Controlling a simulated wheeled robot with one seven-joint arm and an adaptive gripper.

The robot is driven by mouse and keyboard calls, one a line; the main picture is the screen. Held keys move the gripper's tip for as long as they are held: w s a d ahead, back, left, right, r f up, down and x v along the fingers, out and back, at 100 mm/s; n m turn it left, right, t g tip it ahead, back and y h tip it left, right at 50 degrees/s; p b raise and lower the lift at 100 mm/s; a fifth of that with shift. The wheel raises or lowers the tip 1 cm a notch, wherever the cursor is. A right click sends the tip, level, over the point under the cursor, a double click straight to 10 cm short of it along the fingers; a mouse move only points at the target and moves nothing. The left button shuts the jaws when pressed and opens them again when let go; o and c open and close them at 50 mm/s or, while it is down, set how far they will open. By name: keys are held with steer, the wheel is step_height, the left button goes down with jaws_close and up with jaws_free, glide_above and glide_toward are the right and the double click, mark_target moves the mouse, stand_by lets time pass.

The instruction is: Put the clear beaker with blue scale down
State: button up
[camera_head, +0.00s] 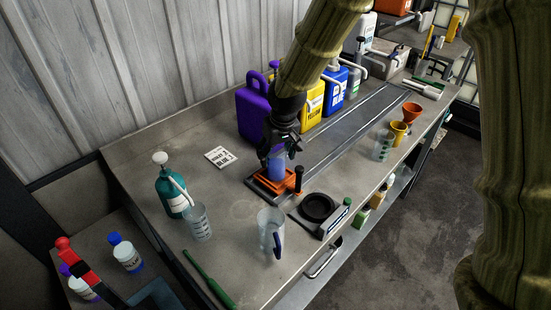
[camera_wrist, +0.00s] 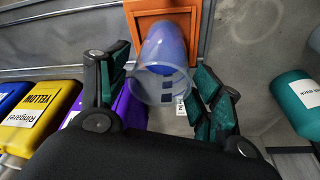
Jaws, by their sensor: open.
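The clear beaker with blue scale (camera_head: 277,163) stands upright on the orange platform (camera_head: 262,186) at the middle of the bench, with blue showing inside it. In the wrist view the beaker (camera_wrist: 165,78) shows its open rim towards me, with dark blue marks on its wall. The orange platform (camera_wrist: 203,8) lies behind it. My gripper (camera_head: 280,148) is open, its fingers on either side of the beaker. The beaker's back side is hidden.
Purple (camera_head: 254,112), yellow (camera_head: 311,103) and blue (camera_head: 335,90) canisters stand along the wall behind. A teal bottle (camera_head: 171,190), a graduated beaker (camera_head: 199,222) and a clear jug (camera_head: 270,229) stand in front. A black round plate (camera_head: 318,207) sits right of the platform.

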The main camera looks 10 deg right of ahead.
steer(key=b+v, duration=0.1)
steer(key=v, duration=0.8)
stand_by(1.4)
